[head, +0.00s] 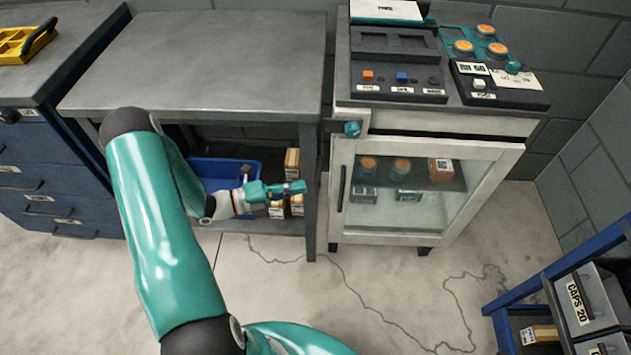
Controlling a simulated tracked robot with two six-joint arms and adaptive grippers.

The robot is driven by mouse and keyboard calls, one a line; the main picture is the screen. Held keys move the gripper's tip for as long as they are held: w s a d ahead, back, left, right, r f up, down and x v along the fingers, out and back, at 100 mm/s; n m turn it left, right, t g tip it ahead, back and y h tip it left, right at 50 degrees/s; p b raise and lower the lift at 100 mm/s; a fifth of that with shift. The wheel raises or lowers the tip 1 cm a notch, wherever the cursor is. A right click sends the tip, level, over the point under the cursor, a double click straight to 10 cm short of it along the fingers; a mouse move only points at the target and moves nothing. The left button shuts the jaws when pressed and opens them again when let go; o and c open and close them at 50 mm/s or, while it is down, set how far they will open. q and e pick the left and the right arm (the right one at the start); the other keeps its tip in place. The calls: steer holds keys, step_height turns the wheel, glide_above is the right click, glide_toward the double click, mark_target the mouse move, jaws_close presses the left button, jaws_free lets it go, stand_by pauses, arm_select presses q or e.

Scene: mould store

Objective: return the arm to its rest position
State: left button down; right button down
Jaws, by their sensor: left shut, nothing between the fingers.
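My left arm, teal with dark joints, reaches up from the bottom of the head view and bends down in front of the grey workbench (210,62). My left gripper (298,188) is shut and empty. It points right, in front of the bench's lower shelf. Behind it are a blue bin (222,168) and small cardboard boxes (292,160), partly hidden by the arm and gripper. I cannot tell whether the gripper touches the boxes. My right gripper is not in view.
A glass-door cabinet (428,200) stands right of the bench, with control panels (398,80) on top. Blue drawers (50,170) stand at left. A blue rack (545,275) with labelled bins (582,300) is at lower right. The cracked floor (390,300) between is clear.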

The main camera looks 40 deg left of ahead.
arm_select(q)
steer(key=s+d+r+m+g+h, duration=0.2)
steer(key=d+m+g+h, duration=0.7)
steer(key=d, duration=1.2)
steer(key=s+d+f+m+g+y, duration=0.4)
steer(key=s+d+m+g, duration=0.4)
steer(key=s+m+g, duration=0.1)
steer(key=s+a+f+m+g+y, duration=0.2)
steer(key=s+f+m+y, duration=0.75)
steer(key=m, duration=0.85)
steer(key=w+a+f+m+t+y, duration=0.15)
steer(key=w+f+m+t, duration=0.3)
steer(key=w+m, duration=0.45)
step_height(320, 180, up, 14)
steer(key=w+t+p, duration=0.1)
steer(key=p, duration=1.2)
steer(key=shift+a+p, duration=0.35)
steer(key=shift+a, duration=0.05)
